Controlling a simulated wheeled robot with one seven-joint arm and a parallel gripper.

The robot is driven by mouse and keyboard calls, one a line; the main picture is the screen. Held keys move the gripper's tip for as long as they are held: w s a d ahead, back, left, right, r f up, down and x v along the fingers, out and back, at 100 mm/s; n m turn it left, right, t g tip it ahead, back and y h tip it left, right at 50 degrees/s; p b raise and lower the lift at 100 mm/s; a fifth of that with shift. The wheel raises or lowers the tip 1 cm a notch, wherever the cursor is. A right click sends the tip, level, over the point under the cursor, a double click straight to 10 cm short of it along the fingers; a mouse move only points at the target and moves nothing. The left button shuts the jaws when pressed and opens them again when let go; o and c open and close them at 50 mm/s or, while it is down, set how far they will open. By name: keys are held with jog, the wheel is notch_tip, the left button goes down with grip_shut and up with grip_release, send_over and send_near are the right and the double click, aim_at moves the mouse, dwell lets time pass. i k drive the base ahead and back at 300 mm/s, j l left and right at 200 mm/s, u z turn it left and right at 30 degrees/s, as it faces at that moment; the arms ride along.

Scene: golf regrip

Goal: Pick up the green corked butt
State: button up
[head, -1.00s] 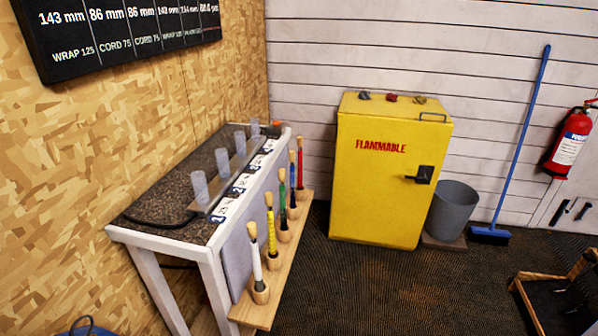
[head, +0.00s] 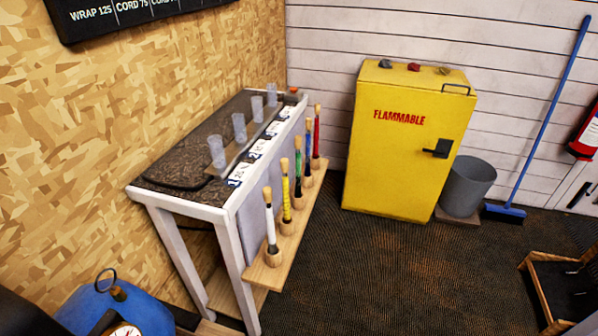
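The green corked butt (head: 298,164) stands upright in a round wooden holder on the narrow wooden shelf (head: 262,273) along the bench's right side. It is the middle one of a row, with a pale cork on top. A yellow butt (head: 285,192) and a white butt (head: 270,224) stand nearer. A blue butt (head: 308,143) and a red butt (head: 317,135) stand farther back. My gripper is not in view.
The bench (head: 185,207) carries several clear cups (head: 217,152). A yellow flammable cabinet (head: 405,150) and grey bin (head: 467,187) stand behind. A blue tank (head: 120,305) is at front left, a wooden tray (head: 540,298) at right. The carpet between is clear.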

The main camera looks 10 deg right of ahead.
aim_at(298, 140)
jog(key=u, duration=0.4)
jog(key=i+l+u, duration=0.15)
jog(key=l+u, duration=0.25)
jog(key=i+l+u, duration=0.1)
jog(key=l+u, duration=0.7)
jog(key=i+l+u, duration=0.15)
jog(key=l, duration=0.85)
jog(key=l+u, duration=0.1)
jog(key=l, duration=0.95)
jog(key=i, duration=0.35)
